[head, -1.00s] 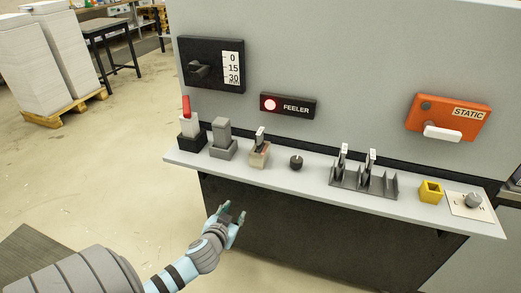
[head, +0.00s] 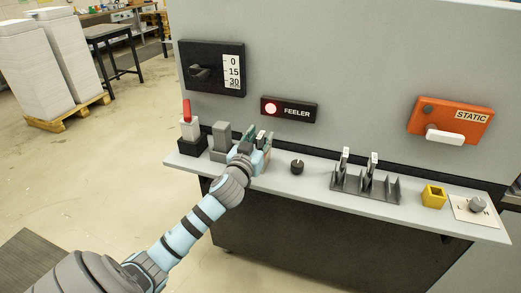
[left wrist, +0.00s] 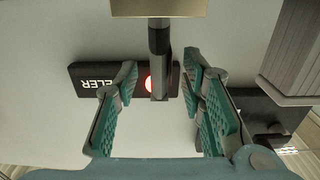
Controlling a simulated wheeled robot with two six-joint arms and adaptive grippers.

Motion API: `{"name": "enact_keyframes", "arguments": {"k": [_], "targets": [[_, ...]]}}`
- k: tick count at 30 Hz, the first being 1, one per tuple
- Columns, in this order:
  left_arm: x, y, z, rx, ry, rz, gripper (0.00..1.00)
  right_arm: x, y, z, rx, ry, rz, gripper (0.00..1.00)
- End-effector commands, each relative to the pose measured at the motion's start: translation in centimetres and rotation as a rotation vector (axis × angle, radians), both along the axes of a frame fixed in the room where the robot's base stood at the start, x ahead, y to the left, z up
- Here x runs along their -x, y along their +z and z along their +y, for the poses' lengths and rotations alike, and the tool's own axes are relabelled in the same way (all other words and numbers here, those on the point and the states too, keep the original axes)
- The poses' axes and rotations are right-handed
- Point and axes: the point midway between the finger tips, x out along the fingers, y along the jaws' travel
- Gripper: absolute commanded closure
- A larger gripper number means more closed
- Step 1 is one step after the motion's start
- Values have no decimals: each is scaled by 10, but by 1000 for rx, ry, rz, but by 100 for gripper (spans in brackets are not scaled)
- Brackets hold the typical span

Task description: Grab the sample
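A thin upright piece with a pale top, which looks like the sample (head: 261,134), stands in a beige block on the shelf. In the left wrist view it shows as a narrow grey and dark bar (left wrist: 159,62), with the beige block (left wrist: 160,8) at the top edge. My left gripper (head: 257,142) is at the piece. Its teal fingers are open on both sides of the bar, with a gap visible on each side. The fingers partly hide the block in the head view. My right gripper is not in view.
A grey block (head: 221,140) and a red-topped post (head: 188,126) stand left of the gripper. A black knob (head: 297,167), a slotted grey rack (head: 350,184) with two upright pieces and a yellow cup (head: 433,196) are to the right. The FEELER panel (head: 290,109) is on the wall behind.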

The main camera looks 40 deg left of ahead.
Motion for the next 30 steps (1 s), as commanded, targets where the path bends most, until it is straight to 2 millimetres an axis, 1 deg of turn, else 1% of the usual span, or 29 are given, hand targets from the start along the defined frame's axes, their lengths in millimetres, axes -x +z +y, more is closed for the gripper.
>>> {"name": "enact_keyframes", "arguments": {"k": [2,7,8,9,14,15,25,28,30], "targets": [[-6,0,2,0,-1,0,63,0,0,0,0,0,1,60],[-6,0,2,-1,-2,0,63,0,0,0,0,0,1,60],[-6,0,2,0,-2,1,67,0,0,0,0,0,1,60],[-6,0,2,-1,-2,1,73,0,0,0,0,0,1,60],[-6,0,1,0,-1,1,99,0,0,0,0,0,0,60],[-6,0,1,0,-1,1,100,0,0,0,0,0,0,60],[-6,2,2,0,-1,1,100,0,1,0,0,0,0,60],[-6,10,2,0,0,-1,100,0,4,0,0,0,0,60],[-6,21,1,0,-2,-3,100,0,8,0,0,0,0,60]]}}
